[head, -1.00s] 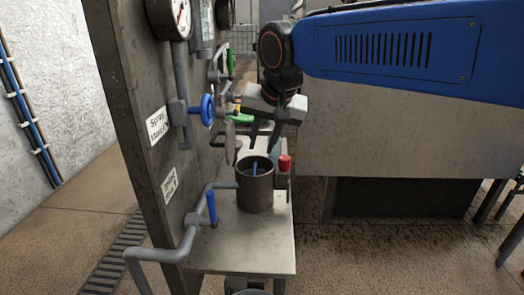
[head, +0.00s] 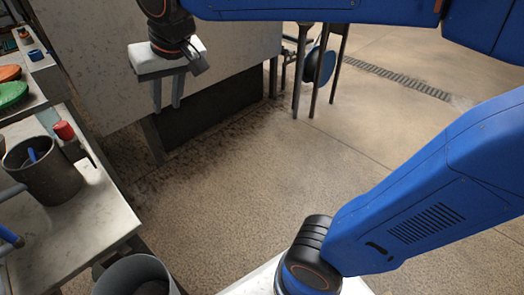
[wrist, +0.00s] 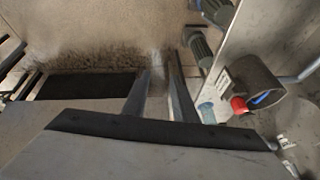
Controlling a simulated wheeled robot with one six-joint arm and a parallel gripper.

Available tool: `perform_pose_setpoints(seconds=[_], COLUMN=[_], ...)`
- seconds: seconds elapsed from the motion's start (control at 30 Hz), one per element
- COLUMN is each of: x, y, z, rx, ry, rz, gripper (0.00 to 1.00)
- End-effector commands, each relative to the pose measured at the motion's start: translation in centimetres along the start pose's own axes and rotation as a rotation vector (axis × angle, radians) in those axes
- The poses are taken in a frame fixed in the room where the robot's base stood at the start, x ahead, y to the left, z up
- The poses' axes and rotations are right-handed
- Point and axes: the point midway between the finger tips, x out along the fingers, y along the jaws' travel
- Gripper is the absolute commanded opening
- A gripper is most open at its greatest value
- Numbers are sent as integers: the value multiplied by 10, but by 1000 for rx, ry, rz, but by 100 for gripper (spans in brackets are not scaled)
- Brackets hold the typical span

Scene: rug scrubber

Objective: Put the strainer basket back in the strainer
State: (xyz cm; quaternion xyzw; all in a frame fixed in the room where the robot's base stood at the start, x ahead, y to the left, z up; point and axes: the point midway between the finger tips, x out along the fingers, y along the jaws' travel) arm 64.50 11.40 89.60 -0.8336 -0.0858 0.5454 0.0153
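A dark grey, open-topped cylindrical pot (head: 45,175), which looks like the strainer, stands on the metal bench at the left of the head view. A blue piece (head: 32,155) shows inside it; the rest of the inside is dark. The pot also shows at the right of the wrist view (wrist: 262,80). I cannot make out the strainer basket clearly; the blue piece may belong to it. My gripper (head: 167,108) points down, to the right of the pot and clear of the bench. Its two fingers are apart with nothing between them, also in the wrist view (wrist: 162,65).
A red-capped post (head: 64,131) stands beside the pot. Orange (head: 10,73) and green (head: 12,93) discs lie on the ledge behind. A grey bucket (head: 138,275) is at the bench's front corner. A large metal panel (head: 95,65) stands behind the gripper. The floor at centre is clear.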

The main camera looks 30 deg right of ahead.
Motion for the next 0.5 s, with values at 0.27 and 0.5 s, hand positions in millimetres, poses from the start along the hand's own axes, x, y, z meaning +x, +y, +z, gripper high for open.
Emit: perform_pose_setpoints(seconds=[0.27,0.5], x=[6,21], y=[106,159], z=[88,167], rx=[38,59], ry=[8,6], rz=[78,134], gripper=[26,26])
